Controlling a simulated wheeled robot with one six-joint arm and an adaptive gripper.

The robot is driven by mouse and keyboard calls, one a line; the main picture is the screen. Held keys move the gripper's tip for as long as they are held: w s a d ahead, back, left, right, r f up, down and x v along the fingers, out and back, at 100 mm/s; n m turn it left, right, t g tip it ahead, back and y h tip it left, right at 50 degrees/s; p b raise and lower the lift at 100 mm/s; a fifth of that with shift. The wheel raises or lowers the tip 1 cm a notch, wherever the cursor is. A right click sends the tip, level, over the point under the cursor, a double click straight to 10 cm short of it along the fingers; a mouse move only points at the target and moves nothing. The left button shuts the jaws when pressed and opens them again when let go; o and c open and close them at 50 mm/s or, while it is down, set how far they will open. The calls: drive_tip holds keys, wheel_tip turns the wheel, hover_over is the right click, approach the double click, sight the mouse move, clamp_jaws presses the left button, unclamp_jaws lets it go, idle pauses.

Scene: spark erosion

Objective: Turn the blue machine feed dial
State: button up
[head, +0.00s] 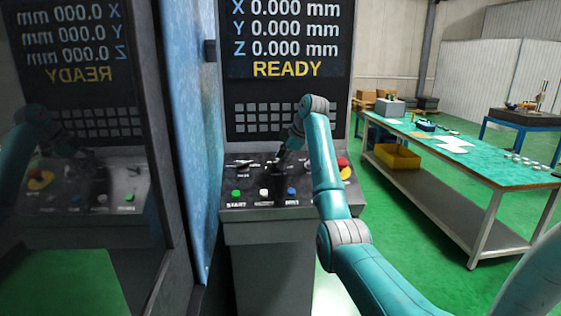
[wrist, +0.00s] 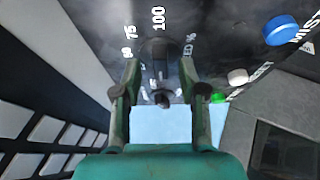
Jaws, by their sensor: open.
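The feed dial (wrist: 160,50) is a dark round knob on the dark control panel (wrist: 230,45) in the wrist view. White marks such as 75 and 100 stand around it, with part of a FEED % label beside it. My gripper (wrist: 160,72) is open, with one finger on each side of the dial. I cannot tell whether the fingers touch it. In the head view my gripper (head: 281,158) is over the middle of the machine's control panel (head: 232,171); the arm and gripper largely hide the dial there.
Green (head: 236,193), white (head: 265,193) and blue (head: 291,191) buttons line the panel's front. A red stop button (head: 342,162) is at its right. The screen (head: 285,40) above reads READY. A glossy dark door (head: 80,150) stands left; a workbench (head: 470,165) stands right.

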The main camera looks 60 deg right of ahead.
drive_tip(key=shift+w+f, duration=0.3)
drive_tip(key=shift+f, duration=0.2)
clamp_jaws()
